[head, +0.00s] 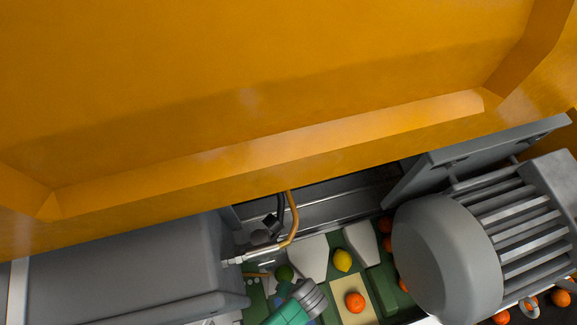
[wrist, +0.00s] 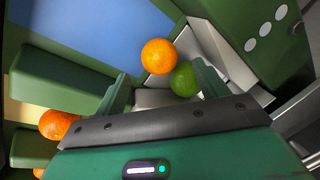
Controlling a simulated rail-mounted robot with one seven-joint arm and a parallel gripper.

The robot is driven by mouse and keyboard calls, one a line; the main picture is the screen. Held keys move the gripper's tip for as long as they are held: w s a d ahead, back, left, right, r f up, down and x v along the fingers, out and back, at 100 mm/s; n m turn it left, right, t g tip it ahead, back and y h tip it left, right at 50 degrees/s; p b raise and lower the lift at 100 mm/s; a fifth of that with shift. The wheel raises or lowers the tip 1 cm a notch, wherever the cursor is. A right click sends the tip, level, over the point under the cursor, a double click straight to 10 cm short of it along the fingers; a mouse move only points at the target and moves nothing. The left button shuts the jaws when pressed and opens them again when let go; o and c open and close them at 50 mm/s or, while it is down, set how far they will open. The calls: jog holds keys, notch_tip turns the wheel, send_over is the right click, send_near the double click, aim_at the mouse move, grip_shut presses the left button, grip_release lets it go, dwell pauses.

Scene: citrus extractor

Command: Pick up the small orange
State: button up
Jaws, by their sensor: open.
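In the wrist view a small round orange (wrist: 158,56) lies just beyond the gap between my fingertips, on a pale surface beside a blue panel. A green lime (wrist: 185,78) lies close to its lower right, near my right finger. My gripper (wrist: 163,86) is open with nothing between the fingers. In the head view the teal end of my arm (head: 290,308) is at the bottom centre, with a lime (head: 284,272) just above it. I cannot make out this small orange there; the arm may hide it.
A larger orange (wrist: 58,124) sits between green dividers at the left of the wrist view. The head view shows a lemon (head: 342,260), an orange (head: 355,302) on a cream patch, and a large grey drum (head: 440,255) at right. A yellow-orange housing (head: 250,100) fills the top.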

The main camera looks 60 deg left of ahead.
jog(key=f, duration=0.1)
jog(key=f+b, duration=0.1)
jog(key=f, duration=0.2)
jog(key=shift+s+a+f+b, duration=0.15)
jog(key=shift+a+f+b, duration=0.2)
jog(key=shift+a+b, duration=0.05)
jog(key=c, duration=1.2)
notch_tip(320, 180, up, 11)
jog(key=p, duration=0.5)
jog(key=w+d, duration=0.4)
jog(key=d, duration=0.1)
jog(key=w+d+b, duration=0.1)
jog(key=w+d, duration=0.3)
jog(key=w, duration=0.1)
jog(key=w+d, duration=0.4)
jog(key=d, duration=0.1)
jog(key=shift+w+d+r, duration=0.3)
jog(key=shift+w, duration=0.1)
